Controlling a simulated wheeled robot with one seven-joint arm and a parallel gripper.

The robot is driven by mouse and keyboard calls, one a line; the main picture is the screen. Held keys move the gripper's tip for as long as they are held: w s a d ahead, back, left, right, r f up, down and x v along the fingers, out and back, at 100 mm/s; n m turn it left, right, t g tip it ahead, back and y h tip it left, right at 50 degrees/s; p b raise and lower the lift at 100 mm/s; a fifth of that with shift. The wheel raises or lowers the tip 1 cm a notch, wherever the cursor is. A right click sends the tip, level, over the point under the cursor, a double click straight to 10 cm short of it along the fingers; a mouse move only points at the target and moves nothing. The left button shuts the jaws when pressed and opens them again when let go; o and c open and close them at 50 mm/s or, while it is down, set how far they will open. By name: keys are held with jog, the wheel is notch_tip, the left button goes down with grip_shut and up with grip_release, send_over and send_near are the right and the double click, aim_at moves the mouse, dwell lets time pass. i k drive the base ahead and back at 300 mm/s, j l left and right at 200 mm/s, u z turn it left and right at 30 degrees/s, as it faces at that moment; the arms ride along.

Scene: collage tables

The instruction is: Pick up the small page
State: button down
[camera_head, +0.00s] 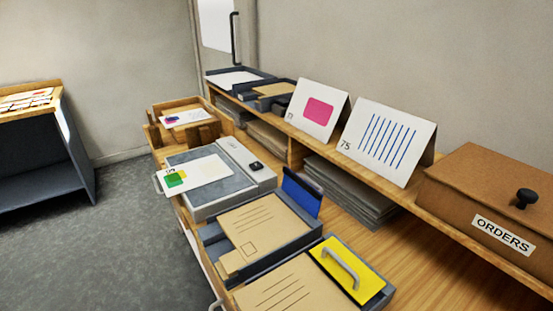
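A white page (210,169) with a green and yellow print and a dark number at its left end lies on a grey flat device (240,195), its left end reaching the device's edge. A smaller-looking white page (186,117) with coloured marks lies farther back in a wooden tray (156,109). I cannot tell for certain which of them is the small page. My gripper is not in view.
Dark trays with brown envelopes (250,224) and a yellow plate with a handle (336,275) stand in front. Two tented cards (318,108) (386,140) and an ORDERS box (490,190) line the raised shelf. Open floor (110,225) lies left, before another table (45,165).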

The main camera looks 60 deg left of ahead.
aim_at(181, 179)
jog(key=u, duration=2.05)
